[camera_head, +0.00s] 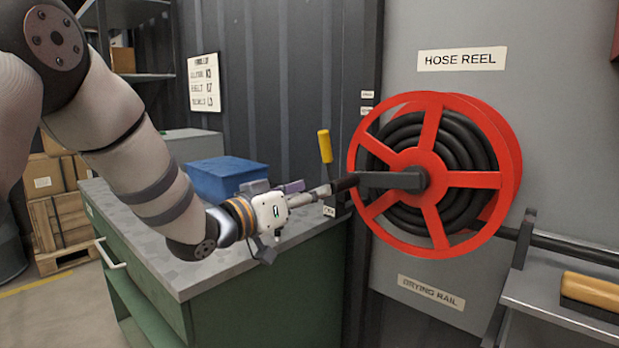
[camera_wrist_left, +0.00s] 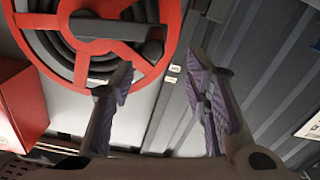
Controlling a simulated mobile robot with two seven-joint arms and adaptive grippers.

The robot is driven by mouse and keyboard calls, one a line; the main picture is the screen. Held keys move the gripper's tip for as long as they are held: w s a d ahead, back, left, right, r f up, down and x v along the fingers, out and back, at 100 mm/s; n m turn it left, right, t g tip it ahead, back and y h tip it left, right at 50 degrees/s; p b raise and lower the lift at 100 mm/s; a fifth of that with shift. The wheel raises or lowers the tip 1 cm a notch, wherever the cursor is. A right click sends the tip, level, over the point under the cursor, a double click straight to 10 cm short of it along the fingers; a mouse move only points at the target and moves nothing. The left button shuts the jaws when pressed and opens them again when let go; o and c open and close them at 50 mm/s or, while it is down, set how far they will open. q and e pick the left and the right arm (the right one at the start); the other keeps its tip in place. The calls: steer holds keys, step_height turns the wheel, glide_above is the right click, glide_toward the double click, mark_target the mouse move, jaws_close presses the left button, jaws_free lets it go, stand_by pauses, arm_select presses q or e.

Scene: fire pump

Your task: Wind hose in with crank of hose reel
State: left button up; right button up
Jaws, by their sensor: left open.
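The red hose reel (camera_head: 437,174) with coiled black hose (camera_head: 455,145) is mounted on the grey wall panel, and its rim shows at the upper left of the left wrist view (camera_wrist_left: 163,62). Its dark grey crank arm (camera_head: 392,180) points left from the hub and ends in a short black handle (camera_head: 345,184). The crank also shows in the left wrist view (camera_wrist_left: 108,28). My left gripper (camera_head: 316,192) is open, close to the handle's left end. In the wrist view nothing lies between its purple-padded fingers (camera_wrist_left: 160,85). My right gripper is not in view.
A yellow-handled lever (camera_head: 325,146) stands upright just behind my left gripper. A shelf with a wooden-backed brush (camera_head: 590,292) is at the lower right.

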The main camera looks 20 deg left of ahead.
mark_target(348, 182)
arm_select(q)
steer(key=x, duration=0.3)
steer(key=b+x, duration=0.1)
steer(key=x, duration=0.3)
steer(key=d+b+x, duration=0.1)
steer(key=x, duration=0.3)
steer(key=shift+s+a+f, duration=0.1)
steer(key=shift+s+f, duration=0.1)
steer(key=shift+f, duration=0.15)
steer(key=shift+w+d+r, duration=0.2)
steer(key=shift+w, duration=0.25)
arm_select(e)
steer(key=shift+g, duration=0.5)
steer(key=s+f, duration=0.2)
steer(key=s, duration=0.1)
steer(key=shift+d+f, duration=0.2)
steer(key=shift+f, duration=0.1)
arm_select(q)
jaws_close()
